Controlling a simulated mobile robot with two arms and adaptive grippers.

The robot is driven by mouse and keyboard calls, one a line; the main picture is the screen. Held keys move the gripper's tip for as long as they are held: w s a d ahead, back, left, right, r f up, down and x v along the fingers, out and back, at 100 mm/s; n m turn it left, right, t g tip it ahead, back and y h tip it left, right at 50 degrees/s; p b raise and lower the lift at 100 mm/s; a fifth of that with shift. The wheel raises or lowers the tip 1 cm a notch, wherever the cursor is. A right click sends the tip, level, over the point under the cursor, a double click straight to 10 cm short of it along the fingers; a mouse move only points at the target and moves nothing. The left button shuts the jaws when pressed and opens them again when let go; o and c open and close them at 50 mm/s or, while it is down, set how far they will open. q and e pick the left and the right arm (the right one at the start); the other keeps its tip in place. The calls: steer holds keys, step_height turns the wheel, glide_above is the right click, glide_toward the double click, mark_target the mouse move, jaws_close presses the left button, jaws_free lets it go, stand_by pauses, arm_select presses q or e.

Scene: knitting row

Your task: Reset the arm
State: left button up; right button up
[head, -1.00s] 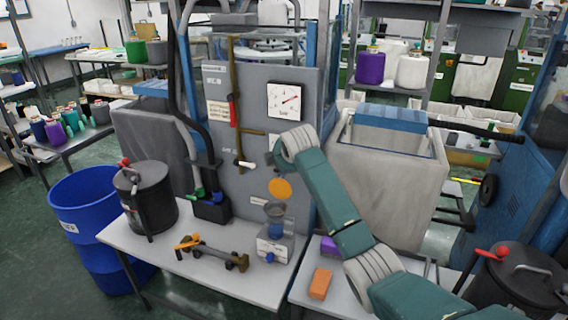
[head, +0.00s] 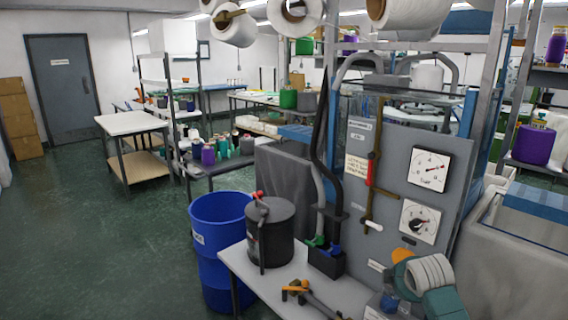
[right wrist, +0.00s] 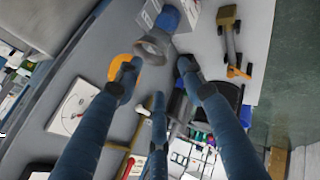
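My right arm (head: 432,276) comes in at the lower right of the head view, its wrist end just right of an orange disc (head: 402,255) low on the grey panel. The orange disc (right wrist: 120,66) and a grey funnel-shaped cup on a blue base (right wrist: 155,46) appear beyond the fingertips. My left gripper is in neither current view.
The grey panel (head: 395,200) with gauges and a red-handled lever stands behind a small table (head: 262,285). A dark lidded pot (head: 270,235) stands on the table; a blue barrel (head: 215,245) stands beside it. Green floor (head: 90,230) is open at the left.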

steer(key=s+a+f+m+g+y, duration=0.1)
steer(key=s+a+f, duration=0.25)
steer(key=s, duration=0.35)
steer(key=s+a+f+m+g, duration=0.1)
steer(key=s+a+f, duration=0.2)
steer(key=s+f, duration=0.3)
steer(key=s+a+f+m+y, duration=0.1)
steer(key=s+a+f, duration=0.2)
steer(key=s, duration=0.6)
steer(key=s+a+m+g, duration=0.1)
steer(key=s+a+m, duration=0.1)
steer(key=s, duration=0.8)
steer(key=s+a+m+g, duration=0.2)
steer(key=s, duration=0.8)
step_height(320, 180, down, 29)
steer(key=s+g+b, duration=0.1)
steer(key=s+b, duration=0.1)
steer(key=s+d+f+g+b, duration=0.1)
steer(key=s+d+f, duration=0.1)
steer(key=s+f, duration=1.5)
steer(key=shift+s+d+f, duration=0.2)
steer(key=shift+s+d, duration=0.05)
steer(key=shift+d, duration=0.1)
